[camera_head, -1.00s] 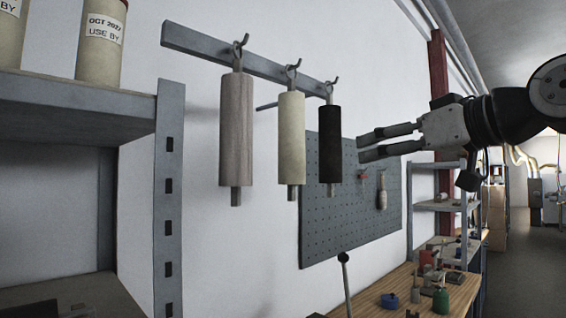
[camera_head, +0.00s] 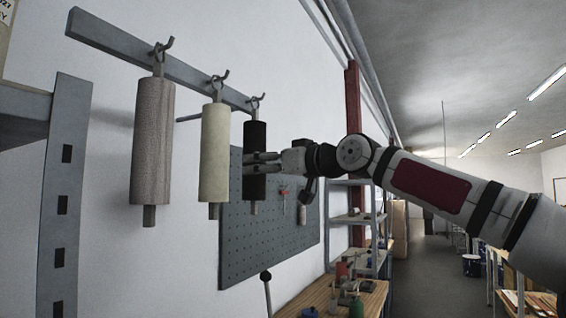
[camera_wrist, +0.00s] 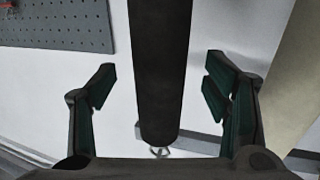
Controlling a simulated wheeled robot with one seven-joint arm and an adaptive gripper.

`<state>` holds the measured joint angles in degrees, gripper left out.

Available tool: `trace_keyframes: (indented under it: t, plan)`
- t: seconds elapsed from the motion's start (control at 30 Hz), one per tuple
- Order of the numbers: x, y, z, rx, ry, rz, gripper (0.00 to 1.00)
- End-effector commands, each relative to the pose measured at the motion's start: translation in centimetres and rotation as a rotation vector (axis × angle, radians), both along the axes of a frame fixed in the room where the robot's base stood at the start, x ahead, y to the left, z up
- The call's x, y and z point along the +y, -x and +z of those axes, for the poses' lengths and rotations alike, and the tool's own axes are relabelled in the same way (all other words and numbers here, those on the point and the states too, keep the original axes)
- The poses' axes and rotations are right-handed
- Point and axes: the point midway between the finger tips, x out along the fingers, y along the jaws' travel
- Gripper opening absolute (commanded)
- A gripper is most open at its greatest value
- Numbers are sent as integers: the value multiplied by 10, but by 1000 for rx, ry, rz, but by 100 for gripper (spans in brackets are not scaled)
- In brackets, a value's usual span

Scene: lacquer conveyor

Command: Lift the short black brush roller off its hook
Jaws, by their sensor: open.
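The short black brush roller (camera_head: 255,136) hangs upright from its hook (camera_head: 257,101), the rightmost on the wall rail. It also shows large and dark in the wrist view (camera_wrist: 160,45), with its hanging ring (camera_wrist: 159,152) at the bottom of the picture. My gripper (camera_head: 260,163) is level with the roller's middle. In the wrist view its two dark green-padded fingers are spread, one on each side of the roller, with visible gaps. The gripper is open and holds nothing.
A cream roller (camera_head: 214,153) and a longer wood-toned roller (camera_head: 152,143) hang to the left on the same rail (camera_head: 112,36). A grey pegboard (camera_head: 236,240) is on the wall behind. A shelf upright (camera_head: 62,180) stands at left; a cluttered bench (camera_head: 318,297) lies below.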

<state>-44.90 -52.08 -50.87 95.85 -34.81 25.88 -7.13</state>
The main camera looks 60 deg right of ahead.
Motion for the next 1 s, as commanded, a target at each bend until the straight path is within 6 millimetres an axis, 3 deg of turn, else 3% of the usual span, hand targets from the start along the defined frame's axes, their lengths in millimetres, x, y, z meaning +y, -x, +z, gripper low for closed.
trace_keyframes:
  t: [0.1, 0.3, 0.67, 0.73, 0.97, 1.0]
  plan:
    - [-2, -18, 1, 0, 2, 3, 70]
    - [-7, -37, 0, 0, -1, 1, 70]
    - [-8, -42, 0, 0, 0, 0, 70]
    - [-8, -42, 0, 0, 0, 0, 61]
    - [-8, -42, 0, 0, 0, 0, 9]
    - [-8, -42, 0, 0, 0, 0, 43]
